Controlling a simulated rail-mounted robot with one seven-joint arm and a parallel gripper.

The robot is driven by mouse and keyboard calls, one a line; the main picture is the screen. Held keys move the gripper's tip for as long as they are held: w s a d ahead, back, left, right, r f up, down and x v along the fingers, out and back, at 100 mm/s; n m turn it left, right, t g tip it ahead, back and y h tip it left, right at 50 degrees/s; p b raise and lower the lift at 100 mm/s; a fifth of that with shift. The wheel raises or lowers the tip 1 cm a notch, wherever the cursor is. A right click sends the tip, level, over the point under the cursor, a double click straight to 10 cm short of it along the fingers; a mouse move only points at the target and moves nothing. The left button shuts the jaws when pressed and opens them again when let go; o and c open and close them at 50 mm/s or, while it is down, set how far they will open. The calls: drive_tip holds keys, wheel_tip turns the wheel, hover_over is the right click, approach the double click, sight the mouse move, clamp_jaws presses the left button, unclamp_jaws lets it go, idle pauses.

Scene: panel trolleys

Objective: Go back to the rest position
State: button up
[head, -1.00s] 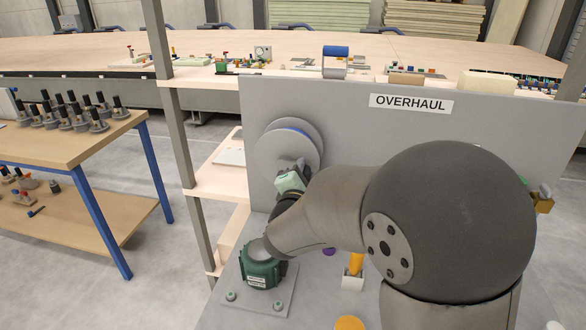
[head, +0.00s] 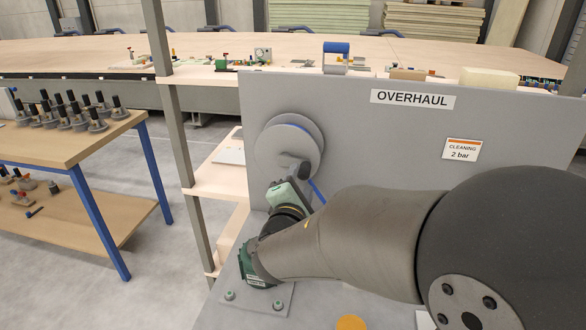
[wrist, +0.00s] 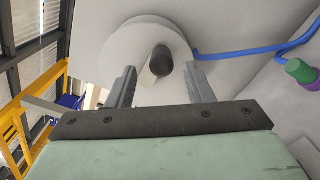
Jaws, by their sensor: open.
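My gripper (wrist: 160,82) is open, with its two grey fingers apart. In the wrist view a dark round knob (wrist: 161,60) on a pale grey disc reel (wrist: 125,48) shows between the fingertips; whether they touch it I cannot tell. In the head view my gripper (head: 299,175) is in front of the lower part of the reel (head: 283,147), on the grey panel. My arm bends in from the lower right and hides the panel's lower part.
A blue hose (wrist: 235,54) runs right from the reel. The grey panel (head: 350,135) bears an OVERHAUL label (head: 412,98) and a cleaning sign (head: 462,149). A wooden table (head: 60,145) with several dark-handled tools stands at the left. Open floor lies between table and trolley.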

drive_tip(key=shift+s+a, duration=0.15)
drive_tip(key=shift+s, duration=0.6)
